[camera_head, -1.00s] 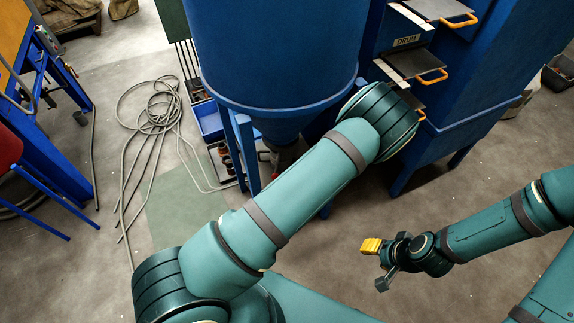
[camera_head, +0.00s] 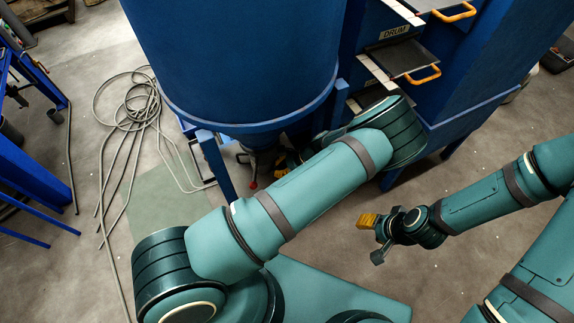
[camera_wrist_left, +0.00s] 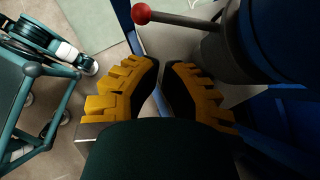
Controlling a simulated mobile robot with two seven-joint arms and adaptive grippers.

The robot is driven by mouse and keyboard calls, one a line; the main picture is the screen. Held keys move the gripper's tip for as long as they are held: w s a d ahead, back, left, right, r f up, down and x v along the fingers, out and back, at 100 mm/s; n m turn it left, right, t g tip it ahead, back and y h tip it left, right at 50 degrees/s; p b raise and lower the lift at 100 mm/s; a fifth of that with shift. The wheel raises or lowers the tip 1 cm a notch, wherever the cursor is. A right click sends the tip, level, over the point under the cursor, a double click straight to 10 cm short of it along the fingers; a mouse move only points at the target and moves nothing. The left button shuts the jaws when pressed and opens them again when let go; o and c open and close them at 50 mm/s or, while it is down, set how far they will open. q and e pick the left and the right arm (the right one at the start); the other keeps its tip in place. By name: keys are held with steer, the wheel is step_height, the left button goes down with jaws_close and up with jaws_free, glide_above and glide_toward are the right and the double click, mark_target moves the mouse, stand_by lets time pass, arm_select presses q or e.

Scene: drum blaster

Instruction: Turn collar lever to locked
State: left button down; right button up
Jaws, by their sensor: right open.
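The collar lever is a thin rod with a red ball knob (camera_wrist_left: 141,14), at the top of the left wrist view. Its rod runs right to a dark round collar (camera_wrist_left: 235,45). In the head view the red knob (camera_head: 253,184) shows below the blue hopper's cone. My left gripper (camera_wrist_left: 163,68) is open, its yellow ribbed fingers apart with nothing between them; the knob lies beyond the fingertips, with no contact visible. In the head view my left arm mostly hides this gripper. My right gripper (camera_head: 370,239) is open and empty over the floor at right.
The blue hopper (camera_head: 245,60) and its leg (camera_head: 216,165) stand close to my left arm. A blue cabinet with drawers (camera_head: 405,57) with orange handles is right of it. A coiled hose (camera_head: 130,110) lies on the floor at left. Floor near my right gripper is clear.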

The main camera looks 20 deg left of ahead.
mark_target(254, 177)
arm_select(q)
steer(key=a+r+b+x, duration=0.1)
steer(key=x, duration=0.7)
steer(key=shift+s, duration=0.2)
steer(key=shift+a, duration=0.2)
steer(key=shift+s+a+m+t+p, duration=0.3)
steer(key=shift+a+m, duration=0.1)
steer(key=shift+a, duration=0.15)
steer(key=shift+s+a+m, duration=0.15)
steer(key=shift+a+m, duration=0.15)
